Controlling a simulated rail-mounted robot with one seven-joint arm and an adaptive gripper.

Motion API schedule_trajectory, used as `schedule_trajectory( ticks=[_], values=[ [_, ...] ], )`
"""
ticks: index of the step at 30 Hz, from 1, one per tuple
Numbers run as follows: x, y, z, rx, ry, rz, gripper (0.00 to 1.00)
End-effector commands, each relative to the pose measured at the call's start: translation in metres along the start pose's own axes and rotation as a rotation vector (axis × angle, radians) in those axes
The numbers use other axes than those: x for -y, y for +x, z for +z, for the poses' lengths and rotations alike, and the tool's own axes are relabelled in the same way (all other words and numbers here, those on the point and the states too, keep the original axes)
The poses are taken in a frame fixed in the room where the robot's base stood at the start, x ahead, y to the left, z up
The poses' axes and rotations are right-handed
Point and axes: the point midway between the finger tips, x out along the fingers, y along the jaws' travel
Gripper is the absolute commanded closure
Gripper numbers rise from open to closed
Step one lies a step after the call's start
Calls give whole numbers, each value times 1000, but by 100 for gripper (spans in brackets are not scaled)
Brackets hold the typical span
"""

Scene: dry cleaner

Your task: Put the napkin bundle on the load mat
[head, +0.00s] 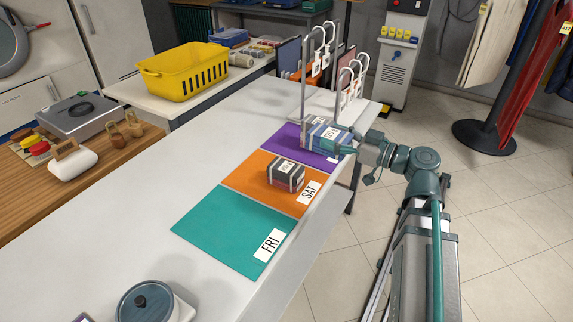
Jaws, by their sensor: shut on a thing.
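A blue-and-white striped bundle with a white tag (318,130) is at the far end of the white counter, over or on the purple mat (284,144). My gripper (338,149) reaches it from the right and is shut on it. Whether the bundle touches the mat cannot be told. A dark grey bundle with a reddish band and a white tag (286,174) sits on the orange mat (245,177), labelled SAT. The teal mat (225,225), labelled FRI, is empty. The purple mat's label is mostly hidden by my gripper.
A metal rack with white hooks (350,85) stands just behind the striped bundle. A blue-lidded pot (145,302) is at the counter's near end. A yellow basket (185,72) sits on a table behind. The counter's left side is clear.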

Motion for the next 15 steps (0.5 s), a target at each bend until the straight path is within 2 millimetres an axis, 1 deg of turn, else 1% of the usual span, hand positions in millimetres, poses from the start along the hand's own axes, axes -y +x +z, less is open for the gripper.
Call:
schedule_trajectory(
  ticks=[5, 14, 15],
  values=[
    [-1, 25, 9, 0, 3, -3, 74],
    [-5, 92, 38, 1, 4, -5, 74],
    [-6, 97, 47, 1, 4, -3, 74]
  ],
)
